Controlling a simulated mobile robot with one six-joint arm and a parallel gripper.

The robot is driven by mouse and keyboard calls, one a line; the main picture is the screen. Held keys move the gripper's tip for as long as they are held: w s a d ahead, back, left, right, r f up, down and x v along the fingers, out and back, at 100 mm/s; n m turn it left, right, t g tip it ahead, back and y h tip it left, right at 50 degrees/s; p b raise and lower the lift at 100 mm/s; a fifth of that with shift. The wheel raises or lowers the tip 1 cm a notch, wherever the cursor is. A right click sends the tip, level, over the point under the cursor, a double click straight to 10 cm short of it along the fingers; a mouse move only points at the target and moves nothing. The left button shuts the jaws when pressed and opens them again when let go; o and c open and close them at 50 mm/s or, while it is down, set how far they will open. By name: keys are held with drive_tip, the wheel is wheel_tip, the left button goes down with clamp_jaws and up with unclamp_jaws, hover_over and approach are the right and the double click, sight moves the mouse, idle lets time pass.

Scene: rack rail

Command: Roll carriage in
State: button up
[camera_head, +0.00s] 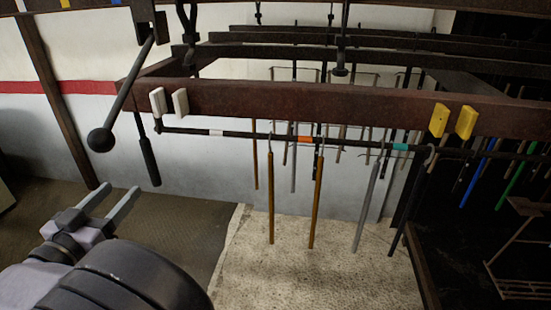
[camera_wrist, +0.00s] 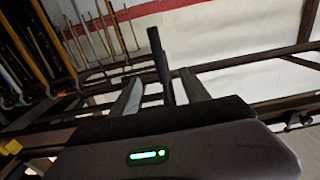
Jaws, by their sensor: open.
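A reddish-brown beam (camera_head: 300,103) crosses the head view, with a thin black bar (camera_head: 270,136) below it. The bar has white, orange and teal bands, and several rods, such as an ochre one (camera_head: 270,200), hang from it on hooks. I cannot tell for sure which part is the carriage. A black handle (camera_head: 149,162) hangs at the bar's left end. My gripper (camera_head: 122,190) is open and empty, below and left of this handle. In the wrist view, a black handle (camera_wrist: 160,60) shows between the open fingers, apparently beyond them.
A black lever with a ball end (camera_head: 101,140) hangs left of the handle. Two white blocks (camera_head: 180,102) and two yellow blocks (camera_head: 439,120) sit on the beam. More rods and a wire rack (camera_head: 525,288) are at right. The floor at left is clear.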

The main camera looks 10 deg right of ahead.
sight(147, 163)
drive_tip(key=p+x, duration=0.2)
drive_tip(key=x, duration=1.1)
drive_tip(key=shift+p, duration=0.4)
clamp_jaws()
idle(0.9)
